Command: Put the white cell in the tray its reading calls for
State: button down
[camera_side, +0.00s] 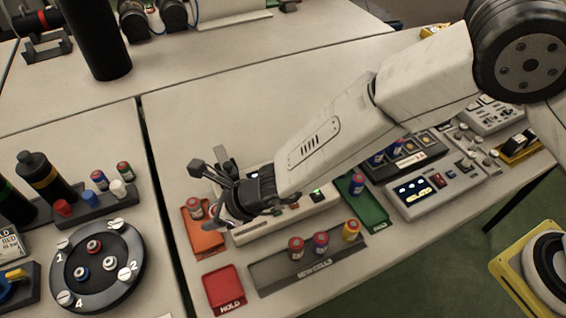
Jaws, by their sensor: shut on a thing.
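My gripper (234,203) is shut over the left end of the beige tester (282,221). A pale bit of the white cell (237,211) seems to show between the dark fingers; most of it is hidden. I cannot tell whether it touches the tester. A small green light or display shows on the tester, too small to read. The orange tray (207,243), just left of the gripper, holds a red-topped cell (195,208). The green tray (372,214), right of the tester, holds a blue cell (357,184). The red tray (224,289), marked HOLD, is empty.
A round numbered turntable (72,290) with cells and a small rack of cells stand on the left table, past a gap. Meters and a lit panel (425,191) lie right.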

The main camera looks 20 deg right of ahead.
jog(key=x, duration=0.3)
jog(key=w+x, duration=0.1)
jog(key=x, duration=0.4)
jog(key=shift+w+d+f, duration=0.2)
jog(key=shift+w+d, duration=0.05)
jog(key=shift+w, duration=0.05)
jog(key=shift+w+a+f, duration=0.15)
jog(key=shift+w+f, duration=0.05)
jog(key=shift+f, duration=1.65)
jog(key=shift+f, duration=0.15)
jog(key=c, duration=0.5)
grip_release()
